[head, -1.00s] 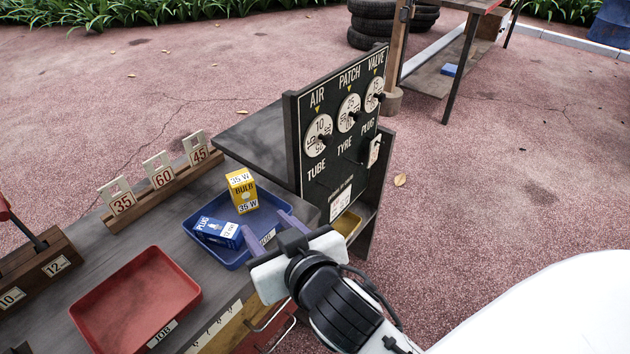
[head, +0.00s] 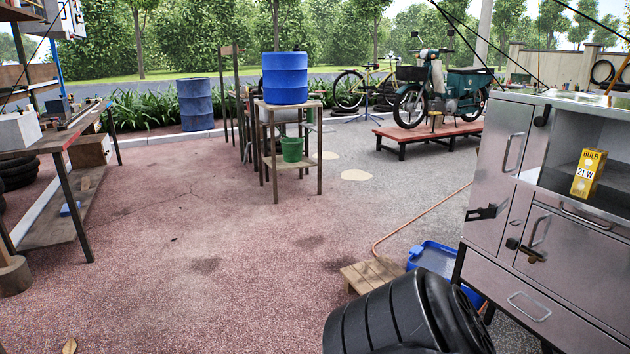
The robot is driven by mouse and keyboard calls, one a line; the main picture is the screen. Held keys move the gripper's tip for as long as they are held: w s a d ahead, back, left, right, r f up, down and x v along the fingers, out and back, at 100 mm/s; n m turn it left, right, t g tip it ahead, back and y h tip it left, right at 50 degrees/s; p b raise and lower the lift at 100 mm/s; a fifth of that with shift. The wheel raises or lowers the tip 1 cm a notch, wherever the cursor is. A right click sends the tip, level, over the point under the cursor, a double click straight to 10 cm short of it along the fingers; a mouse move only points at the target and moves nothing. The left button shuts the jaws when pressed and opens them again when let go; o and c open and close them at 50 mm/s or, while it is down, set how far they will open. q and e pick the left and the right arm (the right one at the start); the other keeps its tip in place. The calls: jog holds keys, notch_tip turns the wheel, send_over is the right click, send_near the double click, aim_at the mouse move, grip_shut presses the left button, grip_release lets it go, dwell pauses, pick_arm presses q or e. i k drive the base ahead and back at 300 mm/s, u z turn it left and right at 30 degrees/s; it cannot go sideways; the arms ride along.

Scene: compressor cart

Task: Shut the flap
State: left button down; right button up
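A grey metal cabinet (head: 492,183) stands at the right edge of the head view. Its upper right compartment is open at the front, and a yellow bulb box (head: 588,173) marked 21 W stands inside. Below the opening is a metal front panel (head: 575,255) with handles and a small latch. I cannot tell for sure which part is the flap; the cabinet's right side is cut off by the picture edge. Neither of my grippers is in view.
A wooden step (head: 371,273) and a blue tub (head: 440,262) are on the floor left of the cabinet. A stand (head: 290,106) with a blue drum (head: 285,78) is at the centre back. A moped (head: 440,85) rests on a red platform (head: 428,130). The reddish floor at the left centre is clear.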

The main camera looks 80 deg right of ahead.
aim_at(613, 205)
jog(key=z, duration=2.45)
jog(key=i, duration=1.1)
jog(key=z, duration=1.55)
